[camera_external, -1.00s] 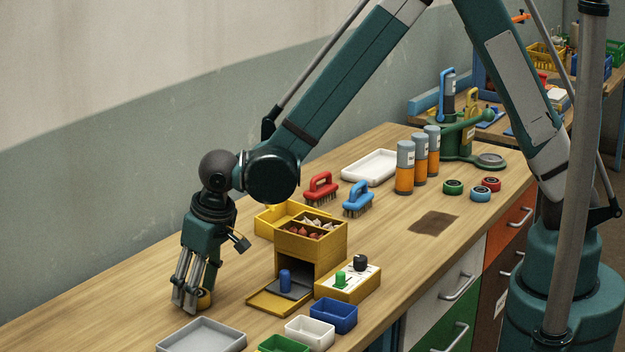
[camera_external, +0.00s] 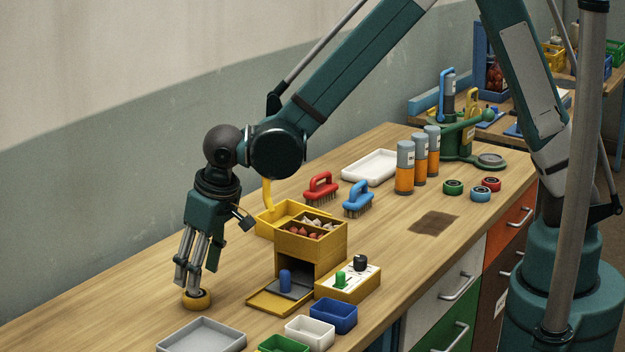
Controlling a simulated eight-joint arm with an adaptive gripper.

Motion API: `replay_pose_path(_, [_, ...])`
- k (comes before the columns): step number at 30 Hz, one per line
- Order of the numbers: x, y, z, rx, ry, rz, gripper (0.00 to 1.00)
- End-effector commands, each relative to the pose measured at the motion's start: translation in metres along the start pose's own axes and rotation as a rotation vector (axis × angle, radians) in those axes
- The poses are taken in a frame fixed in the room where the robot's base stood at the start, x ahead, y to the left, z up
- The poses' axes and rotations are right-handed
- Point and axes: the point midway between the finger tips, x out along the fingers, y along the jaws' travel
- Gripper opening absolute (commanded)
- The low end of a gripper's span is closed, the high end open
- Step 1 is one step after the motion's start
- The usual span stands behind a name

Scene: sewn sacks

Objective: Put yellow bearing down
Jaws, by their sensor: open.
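The yellow bearing (camera_external: 197,301) is a small yellow ring with a dark centre. It lies on the wooden tabletop left of the yellow box, behind the grey tray. My gripper (camera_external: 192,285) is directly above it, pointing down, with its fingers open. The fingertips are just over the bearing's upper side; whether they still touch it I cannot tell.
A grey tray (camera_external: 201,338) lies in front of the bearing. A yellow box with an open front flap (camera_external: 277,304) stands to the right, with small white (camera_external: 309,331) and blue (camera_external: 333,316) bins before it. The tabletop on the left is clear.

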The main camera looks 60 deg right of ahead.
Motion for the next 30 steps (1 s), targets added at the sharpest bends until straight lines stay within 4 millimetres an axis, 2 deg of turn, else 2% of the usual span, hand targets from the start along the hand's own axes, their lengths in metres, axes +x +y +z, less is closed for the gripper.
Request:
replay_pose_path(6, [-0.029, 0.000, 0.000, -0.001, 0.000, 0.000, 0.52])
replay_pose_path(15, [-0.059, 0.000, 0.000, -0.001, 0.000, 0.000, 0.52])
replay_pose_path(21, [-0.068, 0.000, 0.000, -0.001, 0.000, 0.000, 0.52])
replay_pose_path(30, [-0.069, 0.000, 0.000, 0.000, 0.000, 0.000, 0.52])
